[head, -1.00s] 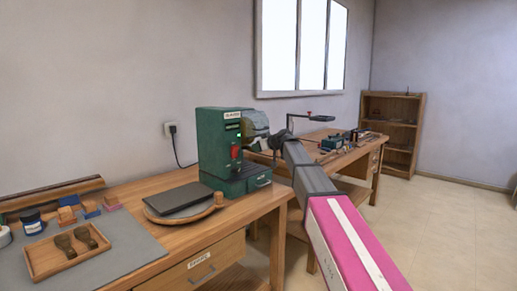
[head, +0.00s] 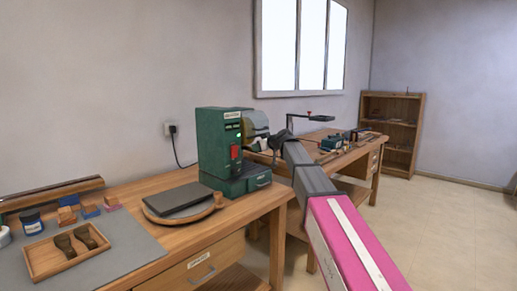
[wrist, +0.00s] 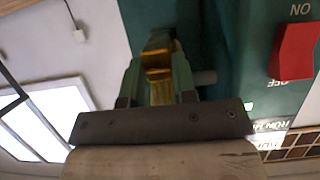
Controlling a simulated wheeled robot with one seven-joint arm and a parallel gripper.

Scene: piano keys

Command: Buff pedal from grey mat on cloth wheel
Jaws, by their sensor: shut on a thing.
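My gripper (wrist: 158,75) is shut on a brass-coloured piece, the pedal (wrist: 157,62), which shows between the fingers in the wrist view. In the head view my arm reaches to the green buffing machine, and its gripper is hidden there. The pale, yellowish cloth wheel (head: 256,122) shows on the machine's right side, partly hidden. I cannot tell whether the pedal touches the wheel. The grey mat (head: 115,268) lies on the near bench at the left.
The green machine (head: 212,150) has a red switch (wrist: 293,52) and a lit green lamp. On the near bench are a dark slab (head: 180,197) on a round board and a wooden tray (head: 45,262) holding two dark pieces. A second bench stands behind my arm; open floor lies right.

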